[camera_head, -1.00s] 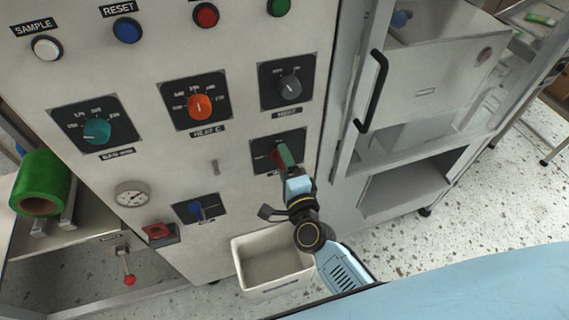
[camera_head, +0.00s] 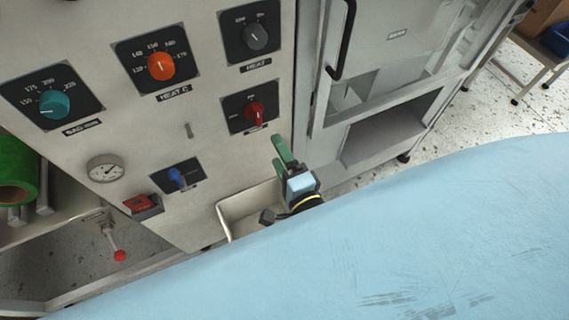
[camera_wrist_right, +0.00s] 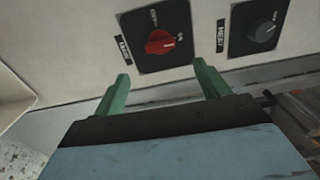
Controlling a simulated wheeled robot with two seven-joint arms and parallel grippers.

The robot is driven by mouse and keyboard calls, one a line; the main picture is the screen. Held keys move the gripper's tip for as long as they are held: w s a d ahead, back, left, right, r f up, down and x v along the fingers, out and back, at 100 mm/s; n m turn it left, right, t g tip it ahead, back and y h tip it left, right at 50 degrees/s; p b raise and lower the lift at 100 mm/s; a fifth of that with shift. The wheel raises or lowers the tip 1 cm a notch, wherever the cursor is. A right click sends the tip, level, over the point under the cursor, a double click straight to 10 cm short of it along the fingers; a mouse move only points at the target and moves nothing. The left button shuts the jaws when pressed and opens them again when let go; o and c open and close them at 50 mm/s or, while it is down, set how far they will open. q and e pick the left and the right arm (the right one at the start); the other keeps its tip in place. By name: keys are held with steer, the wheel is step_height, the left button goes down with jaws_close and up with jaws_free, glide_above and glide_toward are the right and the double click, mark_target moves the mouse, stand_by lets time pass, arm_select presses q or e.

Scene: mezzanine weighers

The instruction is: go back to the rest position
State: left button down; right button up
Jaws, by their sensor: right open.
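My right gripper (camera_head: 284,150) shows in the head view just below and to the right of the red knob (camera_head: 254,112). Its green fingers are apart from the knob. In the right wrist view my right gripper (camera_wrist_right: 165,88) has its two green fingers spread wide with nothing between them. The red knob (camera_wrist_right: 160,42) on its dark plate lies ahead of the fingers in that view. My left gripper is not in view.
The panel also carries a grey knob (camera_head: 255,37), an orange knob (camera_head: 160,66), a teal knob (camera_head: 54,104) and a blue switch (camera_head: 177,178). A pale bin (camera_head: 228,211) is below the gripper. A black door handle (camera_head: 343,40) is to the right.

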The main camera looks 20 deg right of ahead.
steer(key=shift+s, duration=1.1)
